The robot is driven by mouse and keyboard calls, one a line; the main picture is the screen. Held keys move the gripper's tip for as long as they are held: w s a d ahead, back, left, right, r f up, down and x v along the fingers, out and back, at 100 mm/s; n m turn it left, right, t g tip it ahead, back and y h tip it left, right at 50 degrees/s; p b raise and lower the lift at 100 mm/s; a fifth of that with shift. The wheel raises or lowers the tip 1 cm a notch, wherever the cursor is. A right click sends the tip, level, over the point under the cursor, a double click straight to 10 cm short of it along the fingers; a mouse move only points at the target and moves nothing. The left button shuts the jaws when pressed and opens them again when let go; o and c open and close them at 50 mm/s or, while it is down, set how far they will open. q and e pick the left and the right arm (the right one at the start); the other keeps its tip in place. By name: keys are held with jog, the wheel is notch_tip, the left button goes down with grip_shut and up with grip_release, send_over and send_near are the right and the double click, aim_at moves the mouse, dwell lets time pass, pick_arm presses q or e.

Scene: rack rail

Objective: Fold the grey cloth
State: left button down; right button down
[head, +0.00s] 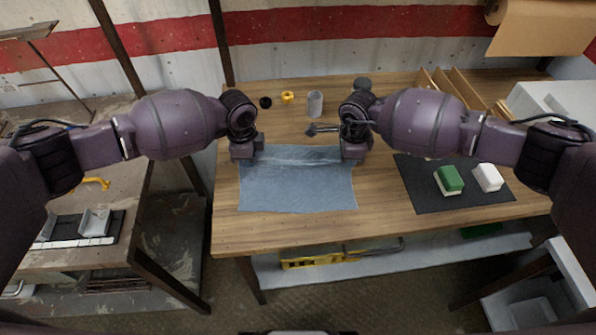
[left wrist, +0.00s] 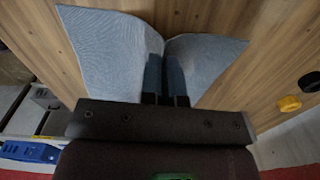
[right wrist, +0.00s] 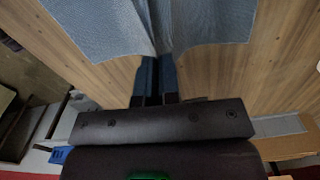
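The grey cloth (head: 297,190) lies spread on the wooden table with its near part flat. A raised ridge runs across its upper part between my two grippers. My left gripper (head: 243,157) is at the cloth's left edge; in the left wrist view the cloth (left wrist: 110,50) gathers into a crease between its closed fingers (left wrist: 163,80). My right gripper (head: 354,158) is at the right edge; in the right wrist view the cloth (right wrist: 210,22) also bunches up between its closed fingers (right wrist: 156,80). The far edge is partly visible.
Behind the cloth are a grey cup (head: 315,103), a yellow ring (head: 287,97), a black ring (head: 265,102) and a dark tool (head: 318,130). To the right, a dark mat (head: 430,203) holds a green-and-white block (head: 449,180) and a white block (head: 487,178). Bare wood lies in front.

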dwell(0.3)
